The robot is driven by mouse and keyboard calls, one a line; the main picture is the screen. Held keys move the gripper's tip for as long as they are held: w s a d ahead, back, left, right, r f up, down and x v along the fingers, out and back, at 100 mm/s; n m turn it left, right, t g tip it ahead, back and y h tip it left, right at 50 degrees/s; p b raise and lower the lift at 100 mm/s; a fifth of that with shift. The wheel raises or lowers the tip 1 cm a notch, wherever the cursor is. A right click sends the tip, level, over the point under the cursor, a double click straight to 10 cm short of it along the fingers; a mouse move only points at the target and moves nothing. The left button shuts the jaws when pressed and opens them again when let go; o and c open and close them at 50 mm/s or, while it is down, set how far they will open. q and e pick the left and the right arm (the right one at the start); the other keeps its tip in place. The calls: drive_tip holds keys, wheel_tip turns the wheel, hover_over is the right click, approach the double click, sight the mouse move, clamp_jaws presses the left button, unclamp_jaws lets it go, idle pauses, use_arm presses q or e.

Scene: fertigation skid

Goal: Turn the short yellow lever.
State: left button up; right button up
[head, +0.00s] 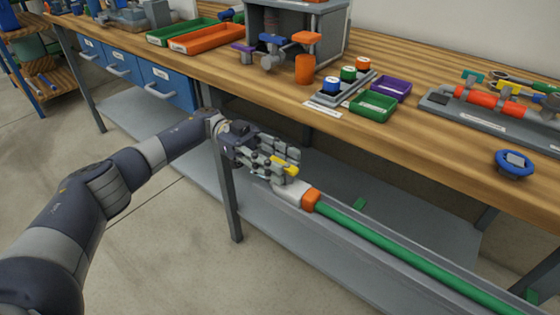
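A short yellow lever (284,165) shows at a white valve body (291,193) below the front edge of the workbench. An orange collar (311,200) joins the valve to a long green pipe (400,254). My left gripper (284,160) reaches in from the left, with its grey fingers at the lever and overlapping part of it. The fingers hide part of the lever and valve. I cannot tell whether they are closed on the lever or only beside it. My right gripper is not in view.
The wooden bench (430,147) runs just behind and above the valve, with a metal leg (226,190) beside my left arm. Another yellow handle (510,88) sits on a manifold on the bench. A blue round knob (515,164) is near the bench edge. Open floor lies in front.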

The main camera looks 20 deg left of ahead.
use_arm(q)
wheel_tip(320, 180, up, 10)
idle(0.4)
idle(0.3)
